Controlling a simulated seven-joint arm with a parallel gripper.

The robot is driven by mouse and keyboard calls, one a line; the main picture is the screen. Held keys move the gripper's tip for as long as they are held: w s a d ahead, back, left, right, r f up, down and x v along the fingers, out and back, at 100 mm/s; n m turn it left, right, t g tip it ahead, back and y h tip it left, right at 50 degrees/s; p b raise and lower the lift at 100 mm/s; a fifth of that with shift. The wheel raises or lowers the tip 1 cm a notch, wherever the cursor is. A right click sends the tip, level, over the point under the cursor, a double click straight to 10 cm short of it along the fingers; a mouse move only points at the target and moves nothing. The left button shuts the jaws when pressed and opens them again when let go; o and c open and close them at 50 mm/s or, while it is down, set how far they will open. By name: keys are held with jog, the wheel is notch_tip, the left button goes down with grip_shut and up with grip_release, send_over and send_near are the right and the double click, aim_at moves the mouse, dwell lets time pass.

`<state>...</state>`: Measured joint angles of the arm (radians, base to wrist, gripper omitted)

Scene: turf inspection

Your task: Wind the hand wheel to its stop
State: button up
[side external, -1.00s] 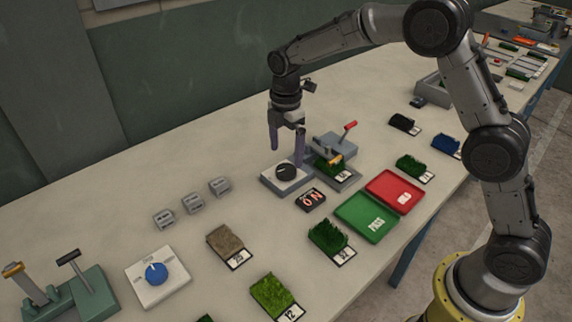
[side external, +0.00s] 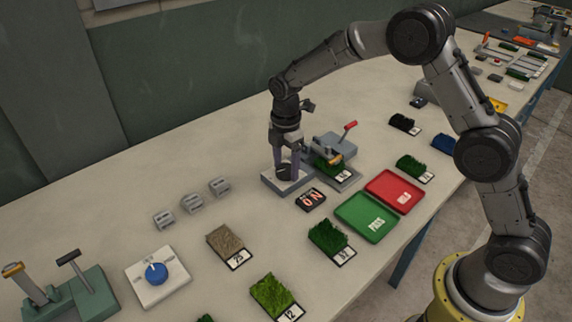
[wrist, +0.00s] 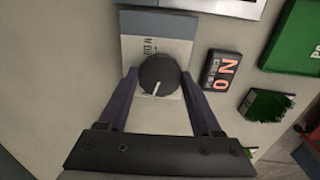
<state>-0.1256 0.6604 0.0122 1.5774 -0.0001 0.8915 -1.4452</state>
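The hand wheel is a dark round knob with a white pointer line, (wrist: 159,72) in the wrist view. It sits on a pale plate (wrist: 172,48) with printed marks on a grey block. In the wrist view its pointer line points toward my gripper's palm. My gripper (side external: 286,174) is down over the wheel, one finger on each side. In the wrist view the fingertips (wrist: 160,78) lie against the wheel's sides with no clear gap. In the side view the fingers partly hide the wheel.
A display (side external: 311,199) reading "0N" lies close by. A clamp device with a red-tipped lever (side external: 349,127) and a turf sample stands just right of the wheel. Green (side external: 354,225) and red (side external: 380,184) trays lie in front. Grey blocks (side external: 192,204) stand left.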

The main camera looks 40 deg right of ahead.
jog(key=c, duration=0.6)
jog(key=shift+o, duration=0.2)
